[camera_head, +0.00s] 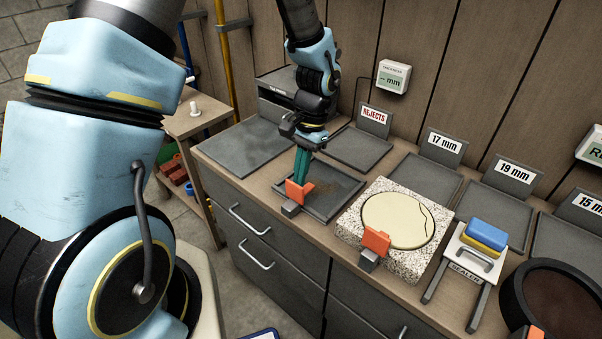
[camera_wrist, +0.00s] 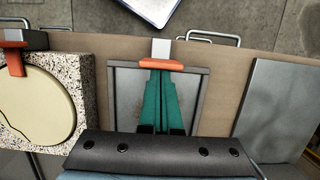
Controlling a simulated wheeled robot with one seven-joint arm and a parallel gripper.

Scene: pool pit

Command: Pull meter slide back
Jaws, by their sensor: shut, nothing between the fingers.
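An orange upright tab on a small grey block, likely the meter slide handle (camera_head: 298,194), sits at the front edge of a dark framed tray (camera_head: 345,188). It also shows in the wrist view (camera_wrist: 147,64), with the grey block on its far side. My gripper (camera_head: 300,178) points down over the tray, its teal fingers shut together and empty. The fingertips are right at the tab's tray side; I cannot tell whether they touch it. In the wrist view the fingers (camera_wrist: 160,74) end at the tab.
A speckled stone block (camera_head: 350,228) with a cream disc (camera_head: 395,220) and a second orange tab (camera_head: 375,241) stands to the right. Flat grey trays with signs line the back. A thickness display (camera_head: 394,77) reads dashes. A sealer stand (camera_head: 465,260) and a round dark container (camera_head: 560,300) are farther right.

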